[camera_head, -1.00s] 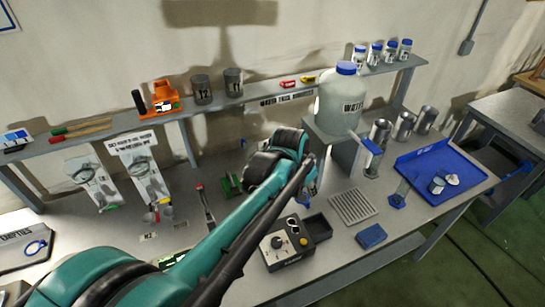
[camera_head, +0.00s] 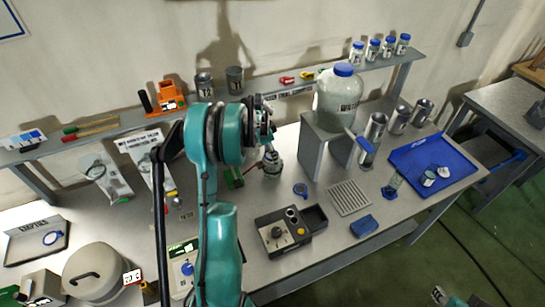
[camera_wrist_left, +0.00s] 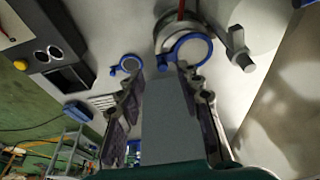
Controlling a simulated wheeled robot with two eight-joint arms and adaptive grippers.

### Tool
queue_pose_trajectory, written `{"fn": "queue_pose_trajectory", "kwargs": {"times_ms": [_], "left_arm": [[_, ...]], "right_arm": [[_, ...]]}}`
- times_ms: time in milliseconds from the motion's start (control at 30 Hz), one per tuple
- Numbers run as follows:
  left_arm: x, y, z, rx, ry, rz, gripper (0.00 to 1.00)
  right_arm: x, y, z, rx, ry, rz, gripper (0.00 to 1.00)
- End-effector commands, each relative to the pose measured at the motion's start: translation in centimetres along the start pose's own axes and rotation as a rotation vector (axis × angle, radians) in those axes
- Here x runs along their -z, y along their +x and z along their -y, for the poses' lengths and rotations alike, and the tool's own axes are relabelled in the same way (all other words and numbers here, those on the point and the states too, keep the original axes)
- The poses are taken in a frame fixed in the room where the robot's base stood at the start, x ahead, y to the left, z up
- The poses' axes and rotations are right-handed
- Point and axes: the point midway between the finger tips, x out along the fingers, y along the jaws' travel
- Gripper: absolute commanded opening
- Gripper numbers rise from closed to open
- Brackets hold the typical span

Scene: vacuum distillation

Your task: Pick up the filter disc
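A small blue-rimmed disc (camera_head: 300,189) lies flat on the table right of a metal vessel (camera_head: 272,163). A second, larger-looking blue-rimmed disc (camera_wrist_left: 192,49) shows there in front of the metal vessel, partly behind a fingertip. I cannot tell whether it rests on the vessel or is nearer to me. My left gripper (camera_head: 267,125) is above the metal vessel, its fingers apart (camera_wrist_left: 162,75) with no disc visibly clamped. My right gripper (camera_head: 440,295) shows only partly at the bottom right.
A large bottle (camera_head: 338,100) stands on a raised stand (camera_head: 313,150). A blue tray (camera_head: 420,150) is farther right.

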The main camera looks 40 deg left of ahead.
Motion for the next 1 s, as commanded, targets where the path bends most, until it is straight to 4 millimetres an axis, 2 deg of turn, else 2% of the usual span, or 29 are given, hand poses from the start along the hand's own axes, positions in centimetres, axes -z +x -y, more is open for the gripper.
{"fn": "queue_pose_trajectory", "kwargs": {"times_ms": [100,233,533,667,1000], "left_arm": [[0.5,2.0,0.3,0.000,0.001,0.000,0.36],[0.5,3.6,0.3,0.001,-0.001,0.000,0.36],[0.5,4.1,0.3,0.001,-0.001,0.000,0.36],[0.5,4.1,0.3,0.001,-0.001,0.000,0.01],[0.5,4.1,0.3,0.001,-0.001,0.000,0.00]], "right_arm": [[-0.1,0.1,0.0,0.000,0.000,0.000,0.35],[-0.1,0.2,0.0,0.000,0.000,0.000,0.35],[-0.1,0.2,0.0,0.000,0.000,0.000,0.35],[-0.1,0.2,0.0,0.000,0.000,0.000,0.35],[-0.1,0.2,0.0,0.000,0.000,0.000,0.35]]}}
